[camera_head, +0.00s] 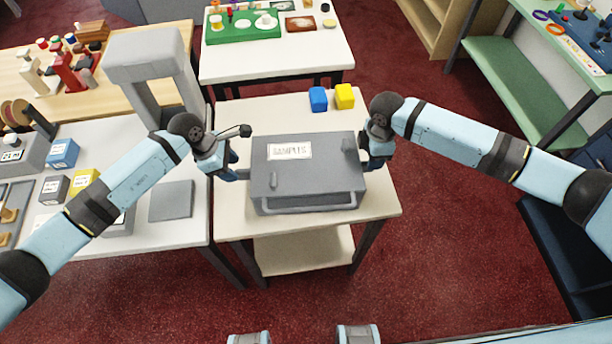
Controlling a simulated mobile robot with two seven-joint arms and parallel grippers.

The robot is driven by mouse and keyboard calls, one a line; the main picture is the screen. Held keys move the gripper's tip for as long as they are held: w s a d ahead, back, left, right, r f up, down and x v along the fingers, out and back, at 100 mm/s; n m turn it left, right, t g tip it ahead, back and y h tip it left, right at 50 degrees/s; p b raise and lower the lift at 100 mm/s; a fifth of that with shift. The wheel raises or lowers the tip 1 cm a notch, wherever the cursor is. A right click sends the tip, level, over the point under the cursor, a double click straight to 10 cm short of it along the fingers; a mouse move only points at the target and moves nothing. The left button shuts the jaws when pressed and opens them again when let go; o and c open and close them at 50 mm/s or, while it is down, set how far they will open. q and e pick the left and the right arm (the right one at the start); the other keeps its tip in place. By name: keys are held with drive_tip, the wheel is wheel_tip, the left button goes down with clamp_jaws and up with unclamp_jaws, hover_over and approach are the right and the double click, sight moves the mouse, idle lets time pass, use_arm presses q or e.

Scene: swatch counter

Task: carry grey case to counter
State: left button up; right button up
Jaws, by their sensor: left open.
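The grey case (308,178) lies flat on a cream table (236,236) in the middle of the view, with a "SAMPLES" label on its lid and a handle bar along its near side. My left gripper (238,174) is open at the left side of the case. My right gripper (372,160) is at the right side of the case; its fingers are mostly hidden by its own wrist. I cannot tell whether either gripper touches the case. Which surface is the counter is not clear from the view.
A blue block (318,99) and a yellow block (344,96) stand behind the case. A white table (188,236) on the left holds a grey pad (171,201) and small boxes. A grey arch (146,62) stands behind it.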

use_arm(q)
drive_tip(key=shift+x, duration=2.7)
use_arm(e)
drive_tip(key=shift+f, duration=2.7)
use_arm(q)
drive_tip(key=shift+c, duration=0.2)
use_arm(e)
drive_tip(key=shift+c, duration=0.2)
use_arm(q)
clamp_jaws()
use_arm(e)
clamp_jaws()
use_arm(q)
drive_tip(key=shift+r, duration=0.1)
use_arm(e)
drive_tip(key=shift+r, duration=0.1)
